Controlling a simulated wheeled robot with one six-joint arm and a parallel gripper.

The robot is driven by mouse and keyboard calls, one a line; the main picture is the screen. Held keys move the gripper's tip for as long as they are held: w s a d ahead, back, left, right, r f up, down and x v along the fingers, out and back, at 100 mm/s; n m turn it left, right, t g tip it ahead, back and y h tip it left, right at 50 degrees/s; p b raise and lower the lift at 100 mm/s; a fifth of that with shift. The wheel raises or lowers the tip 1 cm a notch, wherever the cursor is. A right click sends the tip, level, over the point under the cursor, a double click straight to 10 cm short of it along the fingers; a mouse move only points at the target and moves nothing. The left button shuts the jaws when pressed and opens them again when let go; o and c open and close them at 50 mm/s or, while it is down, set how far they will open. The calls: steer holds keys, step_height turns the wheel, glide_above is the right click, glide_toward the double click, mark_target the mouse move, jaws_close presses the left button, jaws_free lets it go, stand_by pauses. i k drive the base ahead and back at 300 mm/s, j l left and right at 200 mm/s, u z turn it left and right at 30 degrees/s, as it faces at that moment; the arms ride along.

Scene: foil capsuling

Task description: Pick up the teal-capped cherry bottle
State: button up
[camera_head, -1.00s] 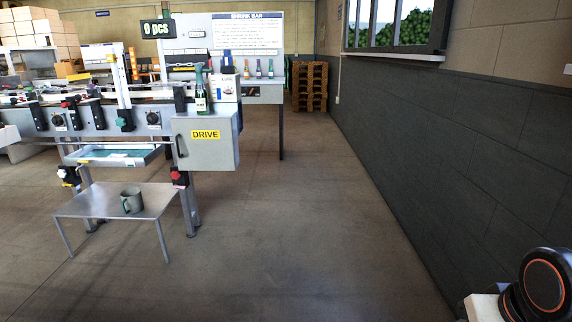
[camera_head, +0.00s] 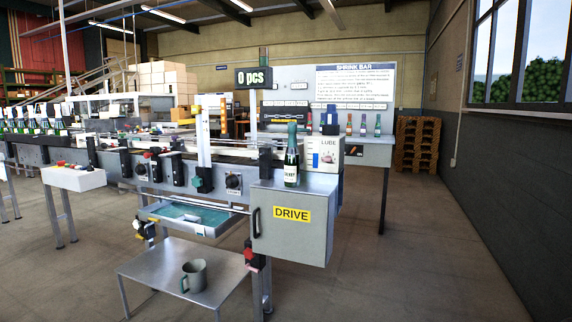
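A dark bottle with a teal foil cap and a white label (camera_head: 291,158) stands upright on the near right end of the conveyor machine, above the grey DRIVE cabinet (camera_head: 290,232). The label's lettering is small but seems to read cherry. More bottles with coloured caps (camera_head: 363,124) stand in a row on the shrink bar bench behind, one of them teal-looking. My gripper does not show in the current view.
A white LUBE box (camera_head: 325,153) stands right behind the bottle. A low metal table (camera_head: 150,270) with a grey mug (camera_head: 194,275) is in front of the machine. A drip tray (camera_head: 190,218) hangs above it. Floor to the right is clear; wooden pallets (camera_head: 417,143) stand at the back.

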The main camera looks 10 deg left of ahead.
mark_target(292, 162)
steer(key=i+j, duration=1)
